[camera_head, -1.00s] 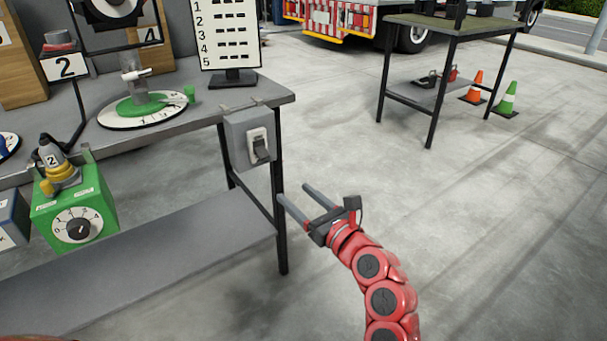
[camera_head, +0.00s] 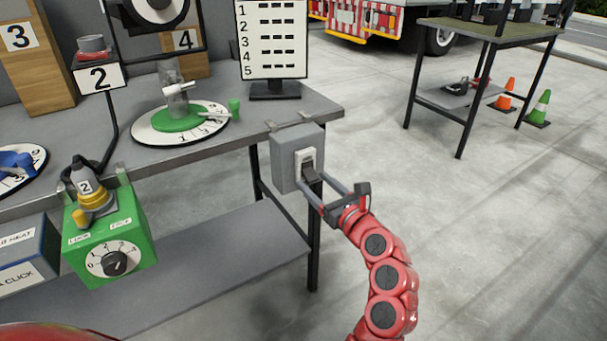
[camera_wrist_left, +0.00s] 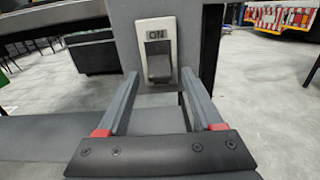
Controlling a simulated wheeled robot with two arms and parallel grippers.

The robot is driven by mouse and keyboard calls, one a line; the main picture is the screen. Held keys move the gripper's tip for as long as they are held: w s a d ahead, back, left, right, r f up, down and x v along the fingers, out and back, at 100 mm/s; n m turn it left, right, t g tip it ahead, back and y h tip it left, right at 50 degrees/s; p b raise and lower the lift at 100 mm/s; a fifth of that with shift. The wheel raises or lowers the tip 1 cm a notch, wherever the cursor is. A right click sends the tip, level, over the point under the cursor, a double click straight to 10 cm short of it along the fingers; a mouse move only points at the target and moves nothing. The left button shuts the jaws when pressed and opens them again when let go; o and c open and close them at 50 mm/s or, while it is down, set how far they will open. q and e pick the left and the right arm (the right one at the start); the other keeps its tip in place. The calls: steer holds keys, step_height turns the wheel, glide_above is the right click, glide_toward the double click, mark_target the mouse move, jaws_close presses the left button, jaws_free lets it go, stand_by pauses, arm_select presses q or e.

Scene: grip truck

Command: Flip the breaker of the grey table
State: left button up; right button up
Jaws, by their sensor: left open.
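The grey table (camera_head: 250,122) carries a grey breaker box (camera_head: 285,165) on its right front corner. The box has a white switch plate (camera_head: 306,155) with a dark lever (camera_head: 310,173). In the left wrist view, the plate (camera_wrist_left: 157,25) reads ON at the top, and the lever (camera_wrist_left: 159,67) sits below that word. My left gripper (camera_head: 312,182) is open in front of the breaker, its two fingers pointing at the box. In the left wrist view, its fingertips (camera_wrist_left: 160,74) lie on either side of the lever's lower part. Contact cannot be told. My right gripper is not in view.
On the table stand a green dial (camera_head: 180,124) and a numbered board (camera_head: 273,40). A green box (camera_head: 110,235) with a knob hangs at the front edge. A table leg (camera_head: 315,255) is below the breaker. Open floor lies to the right, with another table (camera_head: 490,30) and cones behind.

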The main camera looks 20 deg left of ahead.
arm_select(q)
steer(key=shift+w+a, duration=0.25)
jaws_close()
steer(key=shift+r, duration=0.1)
